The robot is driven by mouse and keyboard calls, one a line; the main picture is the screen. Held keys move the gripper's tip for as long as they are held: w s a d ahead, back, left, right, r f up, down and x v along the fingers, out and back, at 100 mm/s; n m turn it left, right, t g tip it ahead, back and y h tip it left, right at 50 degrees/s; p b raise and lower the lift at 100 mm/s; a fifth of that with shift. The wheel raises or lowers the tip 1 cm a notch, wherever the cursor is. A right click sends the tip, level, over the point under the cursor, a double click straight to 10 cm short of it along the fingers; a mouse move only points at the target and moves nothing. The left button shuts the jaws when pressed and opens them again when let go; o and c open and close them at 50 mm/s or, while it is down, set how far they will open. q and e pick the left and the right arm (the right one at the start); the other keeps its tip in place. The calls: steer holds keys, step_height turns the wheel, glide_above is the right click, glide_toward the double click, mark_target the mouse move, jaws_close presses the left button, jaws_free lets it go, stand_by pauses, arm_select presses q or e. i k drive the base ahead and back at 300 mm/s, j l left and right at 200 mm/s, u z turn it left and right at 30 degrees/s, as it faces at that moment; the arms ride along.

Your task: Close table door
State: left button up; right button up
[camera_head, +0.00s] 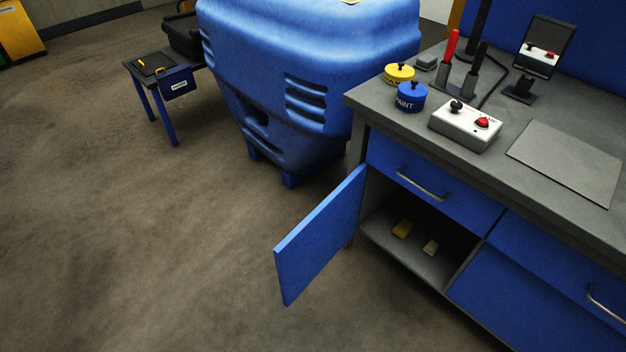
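The blue table door (321,236) stands wide open at the left end of the workbench (404,131). It is hinged at the cabinet's left side and swings out over the floor toward the lower left. Neither of my grippers shows in the head view.
A blue drawer with a metal handle (424,185) sits above the compartment. The bench top holds a yellow pot (399,73), a blue paint pot (411,97) and a white control box (465,125). A large blue machine (300,60) stands behind. The floor at left is clear.

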mark_target(301, 256)
steer(key=z, duration=0.4)
steer(key=j+z, duration=0.15)
steer(key=z, duration=0.25)
steer(key=i+j+z, duration=0.1)
steer(key=z, duration=0.3)
steer(key=j+z, duration=0.25)
steer(key=j, duration=0.35)
steer(key=j+z, duration=0.25)
steer(key=j, duration=0.35)
steer(key=k+j+z, duration=0.1)
steer(key=j+z, duration=0.15)
steer(key=j, duration=0.35)
steer(key=k+j+z, duration=0.1)
steer(key=j+z, duration=0.15)
steer(key=j, duration=0.35)
steer(key=k+j, duration=0.1)
steer(key=j, duration=0.3)
steer(key=k+j, duration=0.15)
steer(key=j, duration=0.25)
